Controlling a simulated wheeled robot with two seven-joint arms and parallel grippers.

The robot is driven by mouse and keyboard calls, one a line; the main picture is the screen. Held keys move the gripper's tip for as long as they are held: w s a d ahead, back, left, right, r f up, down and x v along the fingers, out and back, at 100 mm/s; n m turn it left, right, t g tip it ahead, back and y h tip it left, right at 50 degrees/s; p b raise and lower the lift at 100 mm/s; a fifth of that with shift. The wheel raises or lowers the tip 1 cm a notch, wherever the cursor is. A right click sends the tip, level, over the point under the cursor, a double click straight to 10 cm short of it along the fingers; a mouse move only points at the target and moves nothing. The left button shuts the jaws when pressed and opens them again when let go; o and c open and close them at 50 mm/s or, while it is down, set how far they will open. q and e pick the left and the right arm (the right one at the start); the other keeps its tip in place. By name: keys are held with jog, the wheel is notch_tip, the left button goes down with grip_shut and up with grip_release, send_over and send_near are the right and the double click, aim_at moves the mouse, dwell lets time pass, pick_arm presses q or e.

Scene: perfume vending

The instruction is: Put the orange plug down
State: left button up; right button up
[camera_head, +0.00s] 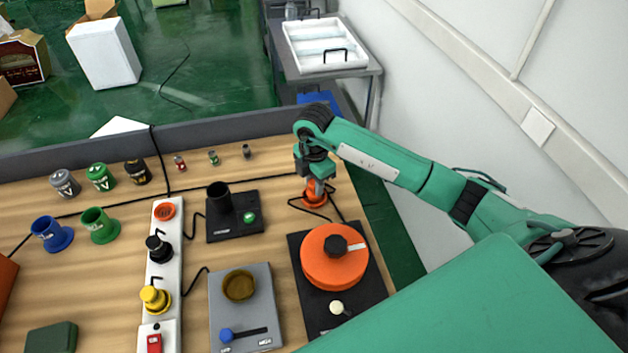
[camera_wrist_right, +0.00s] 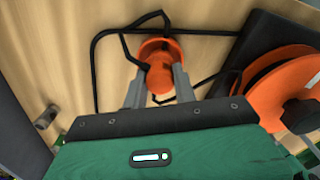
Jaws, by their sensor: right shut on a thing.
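The orange plug (camera_head: 314,195) is at the back right of the wooden table in the head view, with its black cord around it. It also shows in the right wrist view (camera_wrist_right: 158,52), between the grey fingers. My right gripper (camera_head: 318,186) is shut on the plug from above. In the right wrist view my right gripper (camera_wrist_right: 160,80) has one finger on each side of the plug. The plug looks at or very near the table top; I cannot tell whether it touches. My left gripper is not in view.
A black device with an orange disc (camera_head: 328,272) stands just in front of the plug. A white power strip (camera_head: 165,260) holds a black and a yellow plug, with an orange socket (camera_head: 165,211) at its far end. A black device with a cup (camera_head: 235,222) stands left of the plug.

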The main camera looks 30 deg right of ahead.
jog(key=shift+f, duration=0.2)
jog(key=shift+f, duration=0.1)
jog(key=o, duration=1)
jog(key=shift+r, duration=0.4)
notch_tip(320, 180, up, 12)
jog(key=shift+f+b, duration=0.25)
jog(key=shift+b, duration=1)
